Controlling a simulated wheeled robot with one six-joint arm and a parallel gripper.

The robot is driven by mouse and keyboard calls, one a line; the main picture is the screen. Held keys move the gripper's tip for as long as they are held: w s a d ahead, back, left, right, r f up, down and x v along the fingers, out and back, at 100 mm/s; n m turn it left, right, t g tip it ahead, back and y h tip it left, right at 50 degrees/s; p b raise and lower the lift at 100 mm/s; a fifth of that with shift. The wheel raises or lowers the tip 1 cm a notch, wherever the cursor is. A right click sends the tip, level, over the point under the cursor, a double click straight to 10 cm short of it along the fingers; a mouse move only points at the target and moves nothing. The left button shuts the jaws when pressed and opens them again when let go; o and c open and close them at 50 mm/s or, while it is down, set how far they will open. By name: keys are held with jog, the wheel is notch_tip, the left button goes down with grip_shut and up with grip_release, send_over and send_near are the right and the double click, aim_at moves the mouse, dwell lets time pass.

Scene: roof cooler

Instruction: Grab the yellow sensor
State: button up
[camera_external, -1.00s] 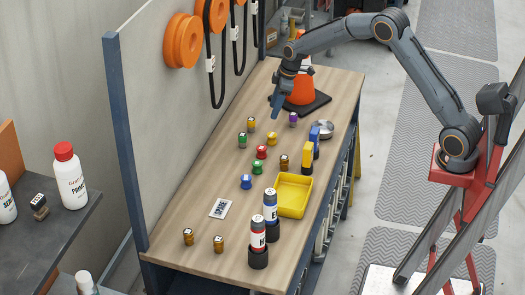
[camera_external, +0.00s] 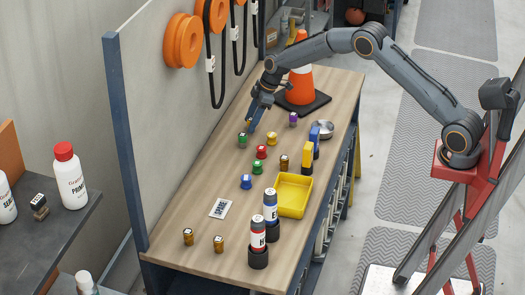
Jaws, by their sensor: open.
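A small yellow sensor (camera_external: 272,138) stands on the wooden bench in the external view, near its middle. A second small yellow piece, with a dark top, showed a little to its left and farther back; it is now mostly hidden by my gripper. My gripper (camera_external: 252,124) points down at that hidden piece, with its fingers open. Whether the fingers are around the piece or only in front of it I cannot tell. The yellow sensor to the right is clear of my fingers.
A green sensor (camera_external: 242,139) stands close left of my gripper. A red one (camera_external: 261,152), a blue one (camera_external: 246,181) and a purple one (camera_external: 293,119) stand nearby. A yellow tray (camera_external: 294,195), a metal bowl (camera_external: 323,130) and an orange cone (camera_external: 301,86) are also on the bench.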

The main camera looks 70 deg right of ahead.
jog(key=shift+f, duration=0.25)
jog(key=c, duration=1.1)
jog(key=shift+w+r, duration=0.1)
jog(key=shift+c, duration=0.2)
